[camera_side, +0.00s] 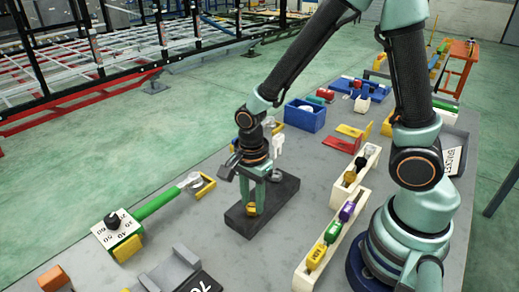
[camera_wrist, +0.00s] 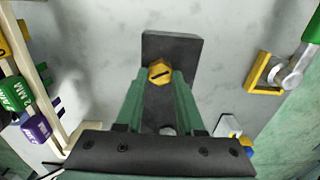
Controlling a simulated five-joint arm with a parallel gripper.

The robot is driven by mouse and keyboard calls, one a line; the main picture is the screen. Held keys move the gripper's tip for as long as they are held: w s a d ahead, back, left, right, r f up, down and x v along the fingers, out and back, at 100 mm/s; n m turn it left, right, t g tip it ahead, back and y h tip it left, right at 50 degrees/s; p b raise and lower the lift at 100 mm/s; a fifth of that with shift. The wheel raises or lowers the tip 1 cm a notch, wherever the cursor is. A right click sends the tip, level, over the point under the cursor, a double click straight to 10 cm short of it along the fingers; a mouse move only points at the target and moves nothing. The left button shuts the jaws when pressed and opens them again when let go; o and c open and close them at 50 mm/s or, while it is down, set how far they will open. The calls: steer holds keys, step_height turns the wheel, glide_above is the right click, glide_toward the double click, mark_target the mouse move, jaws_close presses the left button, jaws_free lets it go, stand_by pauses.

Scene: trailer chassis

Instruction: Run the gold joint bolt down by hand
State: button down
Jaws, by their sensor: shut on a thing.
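The gold joint bolt (camera_wrist: 159,72) shows in the wrist view between my fingertips, with a dark slot or mark across its head. In the side view the gold bolt (camera_side: 251,209) is low at my fingertips, over the dark block (camera_side: 285,190). The same dark block (camera_wrist: 172,45) lies behind the bolt in the wrist view. My gripper (camera_side: 252,202) points down and is shut on the bolt. The bolt's shank is hidden, so how deep it sits cannot be told. A small round grey thing (camera_wrist: 167,130) shows between the fingers nearer the palm.
A green-handled tool (camera_side: 158,203) with a white dial block lies left of the dark block. A cream rack (camera_side: 330,245) with coloured pieces stands to the right. A blue bin (camera_side: 305,116) is behind. Grey tabletop is bare around the dark block.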

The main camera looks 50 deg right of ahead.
mark_target(253, 207)
steer(key=c, duration=0.5)
jaws_free()
steer(key=shift+r, duration=0.15)
step_height(253, 207, up, 12)
steer(key=shift+f, duration=0.1)
steer(key=s+d+r+n+t, duration=0.1)
steer(key=d+r+n+t, duration=0.1)
steer(key=n, duration=0.4)
steer(key=d+r+n+t, duration=0.1)
steer(key=d+r+n, duration=0.1)
steer(key=n, duration=0.4)
steer(key=s+d+r+n+t, duration=0.1)
steer(key=d+r+n+t, duration=0.1)
steer(key=n, duration=0.4)
steer(key=shift+s+d+r+t, duration=0.15)
steer(key=shift+s+r, duration=0.05)
steer(key=shift+r, duration=0.2)
steer(key=shift+s+d+r+t, duration=0.1)
steer(key=shift+s+r+t, duration=0.05)
steer(key=shift+r, duration=0.2)
